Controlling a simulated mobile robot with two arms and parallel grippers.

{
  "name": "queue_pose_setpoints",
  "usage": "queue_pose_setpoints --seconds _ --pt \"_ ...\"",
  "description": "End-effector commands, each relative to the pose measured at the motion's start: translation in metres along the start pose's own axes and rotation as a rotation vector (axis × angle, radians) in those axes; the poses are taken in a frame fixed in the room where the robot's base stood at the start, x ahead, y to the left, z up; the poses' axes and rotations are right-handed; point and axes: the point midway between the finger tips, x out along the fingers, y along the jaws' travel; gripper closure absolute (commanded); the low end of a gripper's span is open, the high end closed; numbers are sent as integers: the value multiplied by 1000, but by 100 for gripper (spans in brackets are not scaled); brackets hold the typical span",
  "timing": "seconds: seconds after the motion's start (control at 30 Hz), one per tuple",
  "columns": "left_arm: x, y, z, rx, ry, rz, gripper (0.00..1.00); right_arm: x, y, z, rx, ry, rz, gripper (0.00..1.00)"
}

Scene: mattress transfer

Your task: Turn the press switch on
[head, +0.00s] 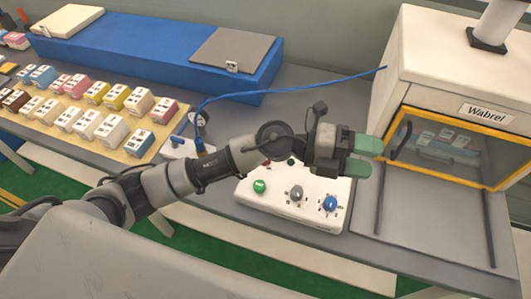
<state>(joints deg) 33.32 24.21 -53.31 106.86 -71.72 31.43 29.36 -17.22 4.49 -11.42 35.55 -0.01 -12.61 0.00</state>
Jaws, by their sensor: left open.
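A white control box (318,220) sits on the grey bench below my left gripper. Its front row has a green button (259,186), a grey knob (296,193) and a blue knob (330,203). Which control is the press switch I cannot tell. The white press labelled Wabrel (445,60) stands to the right, with an orange-framed window. My left gripper (364,157) has green finger pads, is open and empty, and hovers over the box's back right, hiding part of it. My right gripper is out of view.
A blue case (150,55) lies along the wall. Several small coloured blocks stand on a yellow tray (143,144) at the left. A blue cable (290,85) crosses the bench. Clear grey bench (420,215) lies before the press, with dark rails.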

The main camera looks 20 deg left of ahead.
Motion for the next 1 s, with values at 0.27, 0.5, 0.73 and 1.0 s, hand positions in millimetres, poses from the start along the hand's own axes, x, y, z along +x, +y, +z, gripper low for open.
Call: queue_pose_setpoints --seconds 0.27,0.5,0.73,1.0 --pt "-98 93 48 265 290 1028 40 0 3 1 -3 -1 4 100" --pt "-196 87 98 251 224 1570 40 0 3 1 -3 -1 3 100" --pt "-210 97 103 238 210 1641 40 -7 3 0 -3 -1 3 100" --pt "-213 147 104 238 212 1636 40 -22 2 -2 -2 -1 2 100"
